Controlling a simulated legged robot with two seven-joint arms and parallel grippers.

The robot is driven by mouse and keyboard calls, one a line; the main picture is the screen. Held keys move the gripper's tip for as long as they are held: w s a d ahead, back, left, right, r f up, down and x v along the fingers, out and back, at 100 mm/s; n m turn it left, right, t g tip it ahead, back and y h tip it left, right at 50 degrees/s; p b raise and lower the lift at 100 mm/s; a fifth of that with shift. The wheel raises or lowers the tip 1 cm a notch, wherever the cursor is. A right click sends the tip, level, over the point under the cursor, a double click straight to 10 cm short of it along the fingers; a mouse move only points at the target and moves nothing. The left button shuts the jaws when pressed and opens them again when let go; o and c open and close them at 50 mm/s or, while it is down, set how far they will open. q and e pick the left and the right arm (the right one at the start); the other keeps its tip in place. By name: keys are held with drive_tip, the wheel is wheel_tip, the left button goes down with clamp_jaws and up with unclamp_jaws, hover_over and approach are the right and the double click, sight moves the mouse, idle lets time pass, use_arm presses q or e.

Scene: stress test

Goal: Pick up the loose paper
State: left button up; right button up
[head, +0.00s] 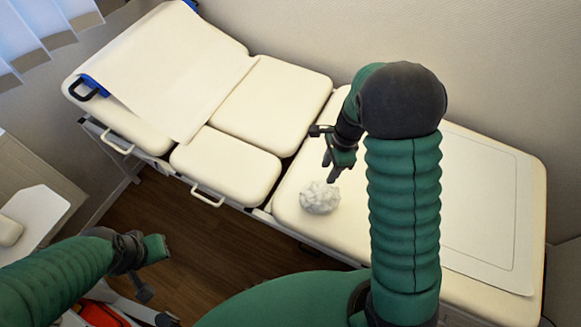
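The loose paper (320,198) is a crumpled white ball. It lies on the cream padded couch, near the front edge of its right section. My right gripper (330,169) is just above the ball, pointing down at it. Its dark fingers look slightly apart with nothing between them, and a small gap seems to separate them from the paper. My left gripper (148,280) is low at the left, over the floor and away from the couch. Its fingers are too unclear to tell open from shut, and I see nothing held in it.
The padded couch (275,100) runs along the wall, its left end raised. A flat sheet (175,75) covers that end; another flat sheet (490,205) lies on the right. Metal handles (207,196) stick out in front. A pale cabinet (25,190) stands left. The wooden floor (185,235) shows between.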

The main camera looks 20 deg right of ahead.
wheel_tip(320, 180, down, 6)
drive_tip(key=s+f+b, duration=0.1)
drive_tip(key=s, duration=0.1)
hover_over(319, 199)
drive_tip(key=f, duration=0.4)
drive_tip(key=shift+w+f+b, duration=0.1)
drive_tip(key=shift+w+b, duration=0.1)
drive_tip(key=shift+b, duration=0.2)
drive_tip(key=f, duration=0.4)
drive_tip(key=shift+s+d+f, duration=0.25)
drive_tip(key=shift+s+f, duration=0.05)
drive_tip(key=shift+s, duration=0.1)
drive_tip(key=shift+w+f, duration=0.1)
drive_tip(key=shift+f, duration=0.15)
use_arm(q)
drive_tip(key=shift+s+d+f, duration=0.1)
drive_tip(key=shift+s+f, duration=0.6)
drive_tip(key=shift+s, duration=0.05)
use_arm(e)
drive_tip(key=shift+a, duration=0.1)
drive_tip(key=shift+a+r, duration=0.1)
drive_tip(key=c, duration=0.5)
clamp_jaws()
use_arm(q)
drive_tip(key=shift+s, duration=0.1)
